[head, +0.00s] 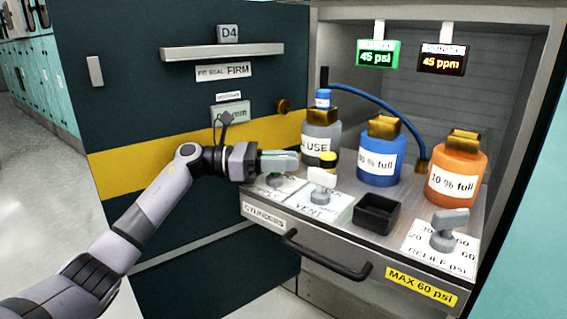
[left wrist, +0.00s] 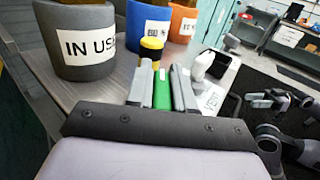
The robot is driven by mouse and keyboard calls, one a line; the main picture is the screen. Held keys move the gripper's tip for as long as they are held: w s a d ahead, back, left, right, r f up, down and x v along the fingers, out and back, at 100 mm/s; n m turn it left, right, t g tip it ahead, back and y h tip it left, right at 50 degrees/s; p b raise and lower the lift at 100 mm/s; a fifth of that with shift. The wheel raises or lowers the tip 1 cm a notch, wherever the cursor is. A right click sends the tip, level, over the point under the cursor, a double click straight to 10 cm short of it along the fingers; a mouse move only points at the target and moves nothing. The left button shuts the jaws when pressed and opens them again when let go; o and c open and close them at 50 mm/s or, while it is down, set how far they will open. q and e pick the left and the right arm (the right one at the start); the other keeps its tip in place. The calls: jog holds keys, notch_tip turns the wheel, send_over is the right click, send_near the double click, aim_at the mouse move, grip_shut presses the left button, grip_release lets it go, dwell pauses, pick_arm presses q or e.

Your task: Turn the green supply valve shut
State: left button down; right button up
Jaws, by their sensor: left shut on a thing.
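The green supply valve handle (left wrist: 162,90) shows in the left wrist view as an upright green bar between my two grey fingers. My left gripper (head: 280,162) reaches in from the left over the front left corner of the drawer top, and it also shows in the left wrist view (left wrist: 162,88). It is shut on the green handle. In the head view the fingers hide most of the handle, and a label plate lies below them.
The vent valve (head: 322,180) stands close to the right of my fingers. Behind are the grey IN USE bottle (head: 318,130), a blue bottle (head: 381,158) and an orange bottle (head: 457,174). A black tray (head: 377,213) and relief valve (head: 449,230) sit further right. Displays read 45 psi (head: 376,56) and 45 ppm (head: 441,62).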

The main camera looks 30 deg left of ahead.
pick_arm(q)
jog(key=c, duration=1.1)
grip_release()
